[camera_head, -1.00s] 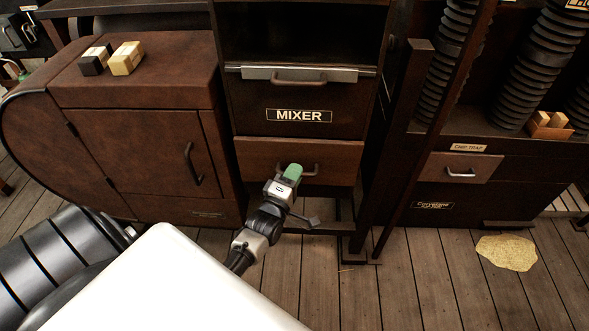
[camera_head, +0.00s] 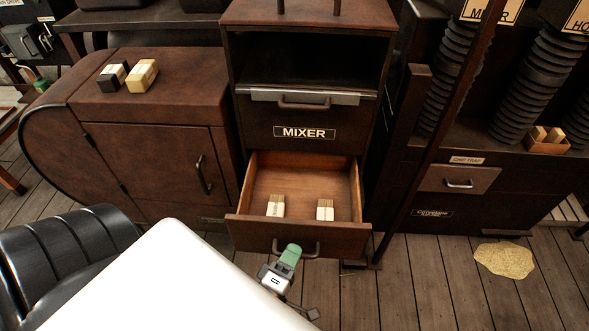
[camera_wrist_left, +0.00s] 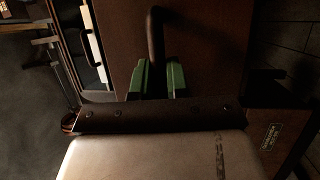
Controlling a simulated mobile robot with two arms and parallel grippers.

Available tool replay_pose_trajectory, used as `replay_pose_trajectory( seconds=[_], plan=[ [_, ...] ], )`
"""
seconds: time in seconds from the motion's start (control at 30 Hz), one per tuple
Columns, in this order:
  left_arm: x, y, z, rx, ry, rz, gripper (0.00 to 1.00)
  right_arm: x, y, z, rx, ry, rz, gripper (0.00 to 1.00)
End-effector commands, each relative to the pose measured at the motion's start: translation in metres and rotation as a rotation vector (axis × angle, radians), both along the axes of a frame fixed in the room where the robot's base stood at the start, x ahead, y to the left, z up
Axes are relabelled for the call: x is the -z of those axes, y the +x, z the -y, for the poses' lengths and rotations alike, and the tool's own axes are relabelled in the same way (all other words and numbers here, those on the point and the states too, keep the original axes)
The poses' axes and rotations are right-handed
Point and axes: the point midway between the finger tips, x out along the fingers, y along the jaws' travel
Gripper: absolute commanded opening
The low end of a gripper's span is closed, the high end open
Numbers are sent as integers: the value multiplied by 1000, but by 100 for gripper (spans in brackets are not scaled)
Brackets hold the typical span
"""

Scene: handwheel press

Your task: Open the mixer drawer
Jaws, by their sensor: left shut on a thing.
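The mixer drawer (camera_head: 300,233) is pulled out below the dark cabinet front with the white MIXER label (camera_head: 305,133). Two small white-and-tan blocks lie inside it. Its dark bar handle (camera_head: 311,252) is on the drawer front. My left gripper (camera_head: 291,252) is at the left part of this handle, with green fingertips shut on it. The left wrist view shows the green fingers on both sides of the dark handle (camera_wrist_left: 155,35). My right gripper is in neither view.
A brown cabinet (camera_head: 160,150) stands left, with a black block (camera_head: 112,77) and a yellow block (camera_head: 142,75) on top. A dark post (camera_head: 440,140) rises right of the drawer. A yellowish patch (camera_head: 504,259) lies on the plank floor, which is otherwise clear there.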

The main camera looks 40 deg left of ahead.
Motion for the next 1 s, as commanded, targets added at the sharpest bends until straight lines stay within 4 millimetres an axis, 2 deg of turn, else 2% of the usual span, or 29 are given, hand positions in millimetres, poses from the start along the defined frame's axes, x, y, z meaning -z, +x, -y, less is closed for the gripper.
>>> replay_pose_trajectory(
  seconds=[0.1, 0.3, 0.73, 0.77, 0.9, 1.0],
  plan=[
    [0, -15, 9, 1, -1, -2, 0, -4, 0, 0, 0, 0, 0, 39],
    [0, -27, 16, 0, 1, 0, 0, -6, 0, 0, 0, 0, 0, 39],
    [1, -30, 19, 1, 1, -1, 0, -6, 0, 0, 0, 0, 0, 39],
    [1, -30, 19, 1, 1, -1, 16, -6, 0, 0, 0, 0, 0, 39],
    [1, -30, 18, 1, 1, 0, 38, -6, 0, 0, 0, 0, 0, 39],
    [0, -30, 18, 1, 1, 0, 40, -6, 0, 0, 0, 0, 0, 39]
  ],
)
